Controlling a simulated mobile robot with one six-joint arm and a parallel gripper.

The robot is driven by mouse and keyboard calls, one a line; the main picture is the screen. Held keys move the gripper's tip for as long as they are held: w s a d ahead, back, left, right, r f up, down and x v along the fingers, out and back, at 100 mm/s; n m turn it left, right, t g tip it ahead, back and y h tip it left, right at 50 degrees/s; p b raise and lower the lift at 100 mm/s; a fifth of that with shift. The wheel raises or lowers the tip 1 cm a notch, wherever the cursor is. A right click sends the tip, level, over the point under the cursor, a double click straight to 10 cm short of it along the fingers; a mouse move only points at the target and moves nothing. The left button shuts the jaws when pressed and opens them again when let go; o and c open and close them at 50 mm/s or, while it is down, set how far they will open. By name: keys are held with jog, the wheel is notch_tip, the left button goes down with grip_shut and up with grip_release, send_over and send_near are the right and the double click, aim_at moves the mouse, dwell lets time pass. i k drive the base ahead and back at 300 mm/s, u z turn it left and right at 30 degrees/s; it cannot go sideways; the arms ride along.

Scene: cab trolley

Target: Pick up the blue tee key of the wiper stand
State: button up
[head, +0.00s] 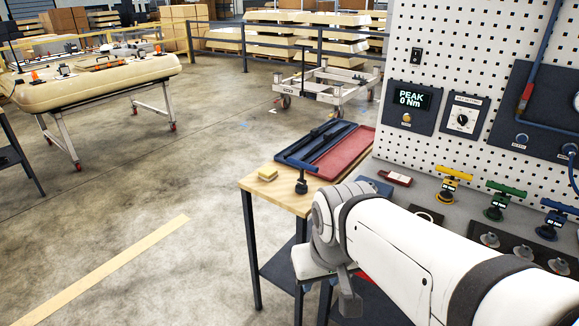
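My arm reaches in from the lower right, in front of the bench. My gripper (347,298) hangs below the wrist, well left of the blue key and apart from it. Only part of it shows, so its opening is unclear.
A white pegboard (450,60) rises behind the keys. Round metal knobs (490,240) sit before them.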

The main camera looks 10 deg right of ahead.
aim_at(302, 187)
jog(key=u, duration=0.15)
jog(key=i, duration=0.9)
jog(key=z, duration=0.05)
